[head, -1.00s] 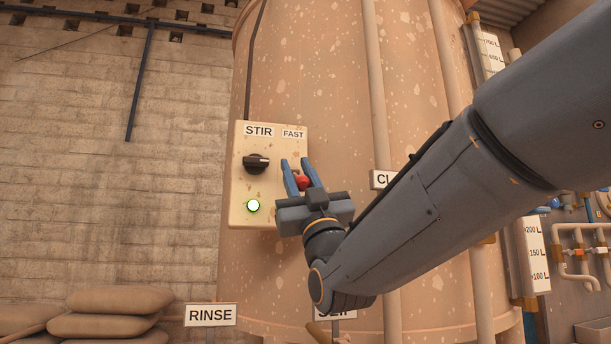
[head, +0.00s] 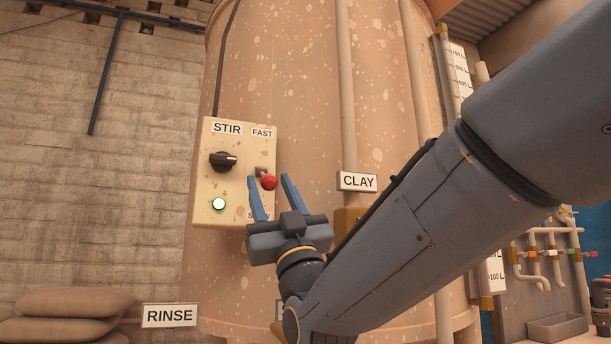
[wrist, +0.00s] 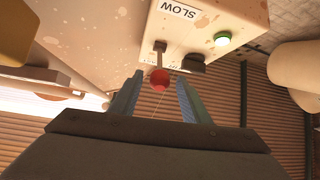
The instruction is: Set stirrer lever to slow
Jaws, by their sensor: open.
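The stirrer lever has a red ball knob (head: 268,182) on a short stem, on the right side of the cream STIR box (head: 236,150). A FAST label (head: 262,133) is above it, and a SLOW label, partly hidden by a finger in the head view, is below it. My gripper (head: 269,188) is open, its two blue fingers pointing up near the knob and not closed on it. In the wrist view the red knob (wrist: 160,78) appears between and just beyond the fingertips (wrist: 158,82), with the SLOW label (wrist: 178,10) readable behind it.
The box also carries a black rotary knob (head: 223,161) and a lit green button (head: 219,204). A pipe with a CLAY sign (head: 357,182) stands to the right. A RINSE sign (head: 170,315) and sacks (head: 70,305) are at lower left.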

